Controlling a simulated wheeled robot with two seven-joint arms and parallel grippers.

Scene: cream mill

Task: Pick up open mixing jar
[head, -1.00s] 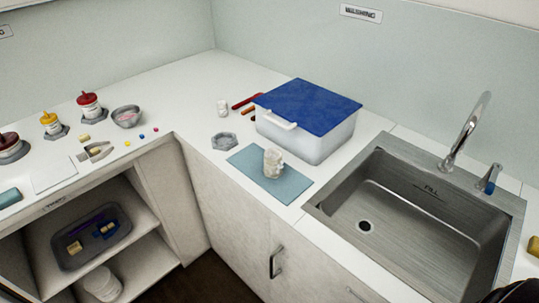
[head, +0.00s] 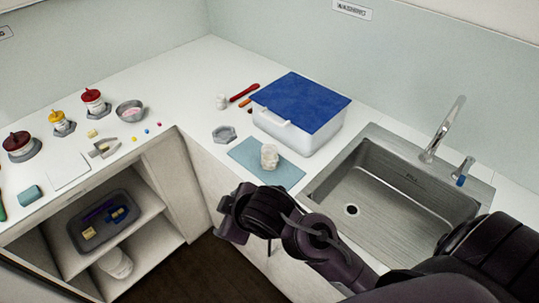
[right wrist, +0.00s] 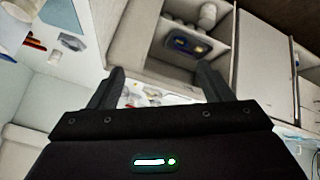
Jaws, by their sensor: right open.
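A cream-white jar (head: 269,157) stands upright on a light blue mat (head: 253,169) on the counter, beside the lidded tub. Whether its top is open is too small to tell. My right gripper (head: 232,216) is in front of the counter edge, to the left of and below the jar in the head view, apart from it. In the right wrist view its two fingers (right wrist: 160,85) are spread with nothing between them. The mat shows at the top left there (right wrist: 62,14); I cannot make out the jar in that view. My left gripper is not in view.
A tub with a blue lid (head: 301,101) stands behind the mat, with the sink (head: 395,190) to the right. A grey hexagonal ring (head: 224,134) and a small white bottle (head: 221,102) are left of the tub. A shelf tray (head: 104,222) sits below the left counter.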

